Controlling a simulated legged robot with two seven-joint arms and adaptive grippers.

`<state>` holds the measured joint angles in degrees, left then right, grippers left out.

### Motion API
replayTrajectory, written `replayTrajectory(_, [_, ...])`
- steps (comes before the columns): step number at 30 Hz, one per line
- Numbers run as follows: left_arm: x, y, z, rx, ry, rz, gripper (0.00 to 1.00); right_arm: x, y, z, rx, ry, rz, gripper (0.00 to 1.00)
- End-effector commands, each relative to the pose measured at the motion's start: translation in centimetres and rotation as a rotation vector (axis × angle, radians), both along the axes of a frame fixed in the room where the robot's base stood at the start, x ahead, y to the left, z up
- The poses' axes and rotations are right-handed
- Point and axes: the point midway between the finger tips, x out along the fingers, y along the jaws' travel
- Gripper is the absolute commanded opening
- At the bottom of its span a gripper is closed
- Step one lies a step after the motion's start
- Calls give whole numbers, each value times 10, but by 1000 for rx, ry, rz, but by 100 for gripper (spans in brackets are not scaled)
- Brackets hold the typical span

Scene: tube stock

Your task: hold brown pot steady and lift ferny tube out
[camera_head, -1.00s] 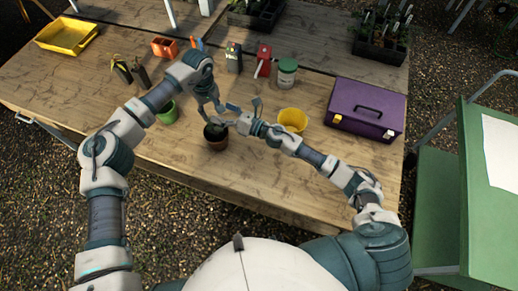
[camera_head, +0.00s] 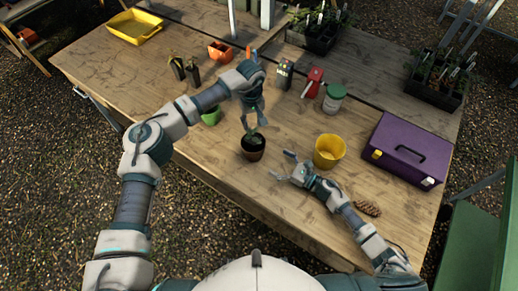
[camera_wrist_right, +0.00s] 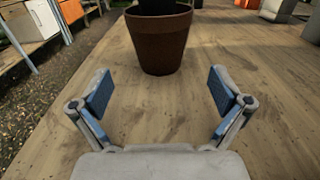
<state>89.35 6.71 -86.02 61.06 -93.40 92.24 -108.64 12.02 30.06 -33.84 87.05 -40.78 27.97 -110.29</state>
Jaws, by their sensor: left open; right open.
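The brown pot (camera_head: 252,152) stands upright near the table's front edge. The ferny tube's green leaves (camera_head: 254,138) show at its mouth. In the right wrist view the pot (camera_wrist_right: 159,45) is ahead, with the dark tube (camera_wrist_right: 158,6) in its top, cut off by the frame. My left gripper (camera_head: 253,122) is open, pointing down just above the leaves; I cannot tell whether it touches them. My right gripper (camera_head: 281,166) is open and empty, to the right of the pot and apart from it. Its spread fingers (camera_wrist_right: 160,92) face the pot in the wrist view.
A yellow pot (camera_head: 328,152) and a pine cone (camera_head: 368,208) lie near my right arm. A purple toolbox (camera_head: 408,150), a lidded jar (camera_head: 334,98) and a red bottle (camera_head: 312,82) stand farther back. The table's front middle is clear.

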Motion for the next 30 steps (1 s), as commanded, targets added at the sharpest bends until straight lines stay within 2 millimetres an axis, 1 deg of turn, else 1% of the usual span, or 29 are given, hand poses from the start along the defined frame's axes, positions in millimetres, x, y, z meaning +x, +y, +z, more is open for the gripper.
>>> replayTrajectory(1, [0,0,0,0,0,0,42,8,10,2,3,-3,1,100])
replayTrajectory(9, [-1,-3,0,2,0,-1,42,42,55,1,5,0,1,100])
replayTrajectory(15, [-1,-3,0,2,0,0,42,61,81,1,4,0,-1,100])
replayTrajectory(21, [-1,-3,0,3,-1,0,42,69,93,1,3,0,0,100])
replayTrajectory(29, [-1,-3,0,3,-1,0,42,69,95,0,2,1,0,100])
replayTrajectory(30, [-1,-3,0,3,-1,0,42,70,94,0,3,0,0,98])
